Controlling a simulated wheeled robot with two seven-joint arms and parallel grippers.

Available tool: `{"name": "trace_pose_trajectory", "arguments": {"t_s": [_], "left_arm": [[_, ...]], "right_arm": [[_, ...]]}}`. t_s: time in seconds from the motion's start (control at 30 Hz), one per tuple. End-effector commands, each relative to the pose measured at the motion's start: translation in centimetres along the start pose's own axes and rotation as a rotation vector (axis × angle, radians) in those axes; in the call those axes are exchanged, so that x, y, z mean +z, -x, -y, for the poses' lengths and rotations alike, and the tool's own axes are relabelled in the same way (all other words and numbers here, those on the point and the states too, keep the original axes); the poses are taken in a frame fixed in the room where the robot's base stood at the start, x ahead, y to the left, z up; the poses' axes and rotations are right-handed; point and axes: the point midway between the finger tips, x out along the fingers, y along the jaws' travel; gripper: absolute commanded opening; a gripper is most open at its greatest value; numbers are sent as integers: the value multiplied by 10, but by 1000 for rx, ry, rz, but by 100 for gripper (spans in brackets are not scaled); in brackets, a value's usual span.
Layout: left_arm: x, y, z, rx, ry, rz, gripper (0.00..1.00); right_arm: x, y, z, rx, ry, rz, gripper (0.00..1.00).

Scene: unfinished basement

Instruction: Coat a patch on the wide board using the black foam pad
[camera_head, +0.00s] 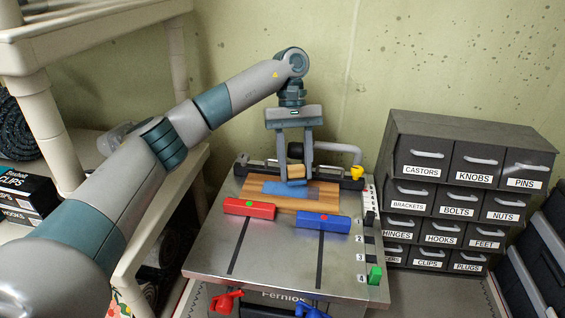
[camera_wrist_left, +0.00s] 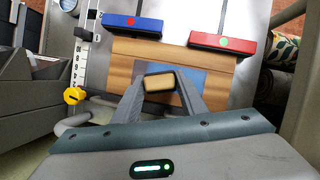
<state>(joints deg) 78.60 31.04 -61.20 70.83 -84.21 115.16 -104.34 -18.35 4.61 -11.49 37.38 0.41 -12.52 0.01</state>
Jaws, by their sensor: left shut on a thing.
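The wide board (camera_head: 329,205) is a flat piece of striped brown wood on the metal bench top. A blue patch (camera_head: 278,188) covers part of its middle and also shows in the wrist view (camera_wrist_left: 190,76). My left gripper (camera_head: 296,177) is above the patch, pointing down. Its fingers are shut on a small block with a tan top (camera_wrist_left: 160,82), which I take to be the foam pad. The pad's black underside is hidden, so I cannot tell whether it touches the board. My right gripper is not in view.
A red bar (camera_head: 249,208) and a blue bar (camera_head: 322,222) lie along the board's near edge. The bench top (camera_head: 275,262) is clear in front of them. A labelled drawer cabinet (camera_head: 441,150) stands right; shelves (camera_head: 45,120) stand left. A yellow knob (camera_head: 357,173) sits behind.

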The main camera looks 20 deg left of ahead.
Motion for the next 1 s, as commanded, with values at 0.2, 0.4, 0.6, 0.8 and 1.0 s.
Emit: {"name": "trace_pose_trajectory", "arguments": {"t_s": [0.2,0.4,0.6,0.8,1.0], "left_arm": [[-24,-30,-4,0,-1,-1,20],[-24,-30,-4,0,-1,0,20],[-23,-28,-3,0,-1,-1,20],[-18,-16,-3,0,-1,-1,20],[-12,-1,-3,0,-1,0,20]], "right_arm": [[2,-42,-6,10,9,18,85],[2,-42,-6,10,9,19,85],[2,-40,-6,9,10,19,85],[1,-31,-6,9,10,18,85],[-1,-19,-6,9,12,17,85]]}}
